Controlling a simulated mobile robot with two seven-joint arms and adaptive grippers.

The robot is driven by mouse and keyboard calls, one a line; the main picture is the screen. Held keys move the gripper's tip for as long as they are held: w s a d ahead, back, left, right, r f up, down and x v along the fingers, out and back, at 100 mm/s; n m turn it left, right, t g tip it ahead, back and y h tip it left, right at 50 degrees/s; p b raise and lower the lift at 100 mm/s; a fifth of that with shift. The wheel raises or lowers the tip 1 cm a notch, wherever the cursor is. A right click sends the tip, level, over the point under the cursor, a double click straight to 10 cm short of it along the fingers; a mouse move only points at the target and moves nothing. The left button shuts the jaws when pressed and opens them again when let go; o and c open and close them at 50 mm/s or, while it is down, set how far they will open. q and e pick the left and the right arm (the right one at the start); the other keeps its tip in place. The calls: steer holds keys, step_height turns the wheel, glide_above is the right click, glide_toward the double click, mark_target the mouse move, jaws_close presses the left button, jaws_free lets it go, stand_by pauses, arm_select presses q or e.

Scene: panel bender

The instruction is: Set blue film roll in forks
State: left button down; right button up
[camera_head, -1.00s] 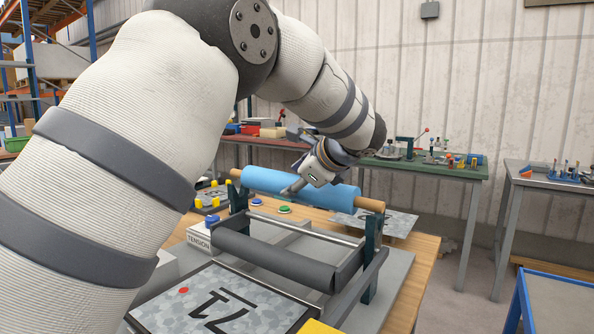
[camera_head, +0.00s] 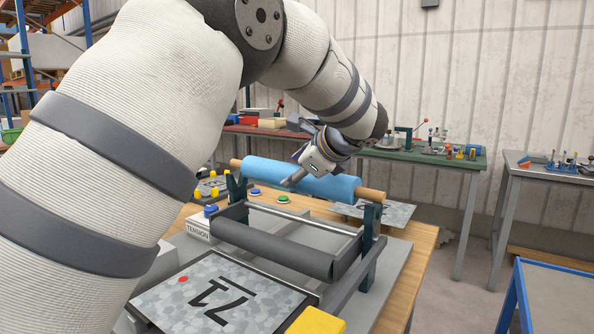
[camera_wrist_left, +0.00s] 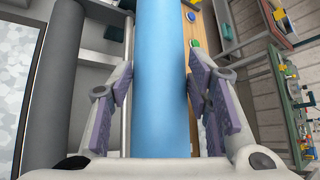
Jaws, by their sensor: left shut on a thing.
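The blue film roll (camera_head: 336,187) lies on a wooden core whose ends stick out at both sides. My left gripper (camera_head: 294,180) is shut on the roll near its middle, from above. In the left wrist view the roll (camera_wrist_left: 161,120) runs between the two fingers. The core's right end is at the top of the right fork post (camera_head: 370,222), and its left end is at the left fork post (camera_head: 236,188). I cannot tell whether the core is seated in the forks or just above them. My right gripper is out of view.
A dark roller (camera_head: 275,247) and a metal bar sit in front of the forks. A grey patterned panel marked 71 (camera_head: 215,292) lies nearer. A TENSION box (camera_head: 200,226) with a blue button stands left. A green bench (camera_head: 440,160) stands behind.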

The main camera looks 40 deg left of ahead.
mark_target(297, 187)
arm_select(q)
steer(key=shift+f, duration=1.05)
steer(key=shift+f, duration=0.85)
stand_by(0.9)
steer(key=c, duration=0.7)
jaws_free()
steer(key=shift+c, duration=0.2)
steer(key=v, duration=1.2)
